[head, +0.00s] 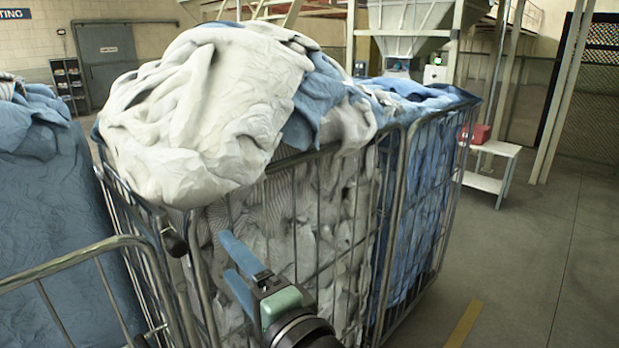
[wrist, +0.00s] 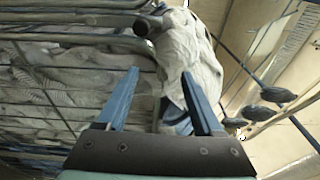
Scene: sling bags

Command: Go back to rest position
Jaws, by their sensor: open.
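My gripper (head: 236,268) has blue fingers and is raised in front of the near side of a wire cage cart (head: 297,208) full of linen. It is open, and nothing shows between its fingers in the head view. In the wrist view my gripper (wrist: 160,92) points its two blue fingers apart, with cart bars and a hanging pale cloth (wrist: 187,62) beyond them. I cannot tell how far the fingertips are from the bars. A large white cloth bundle (head: 205,110) drapes over the cart's top corner.
A second cage (head: 428,200) with blue linen adjoins it on the right. A blue linen pile (head: 50,190) and a metal rail (head: 60,265) stand at the left. A white bench (head: 492,150) with a red item stands farther back. The floor at the right (head: 540,260) is clear.

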